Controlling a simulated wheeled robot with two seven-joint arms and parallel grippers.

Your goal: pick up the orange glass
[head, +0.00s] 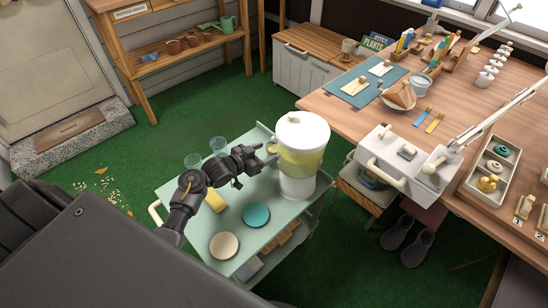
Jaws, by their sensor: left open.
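My left gripper (263,158) reaches in over the pale green cart (182,240). It is open, with its fingers pointing right, close to the white-lidded drink dispenser (303,160) of yellow liquid. I cannot make out a clearly orange glass. Two clear bluish glasses stand at the cart's far left, one (193,161) beside my arm and one (218,146) behind the gripper. A small yellowish thing (272,147) shows just beyond the fingers, partly hidden; I cannot tell what it is. My right gripper is out of view.
The wooden workbench (335,112) with a white case (405,160) stands to the right. Green floor (150,155) is open at the left.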

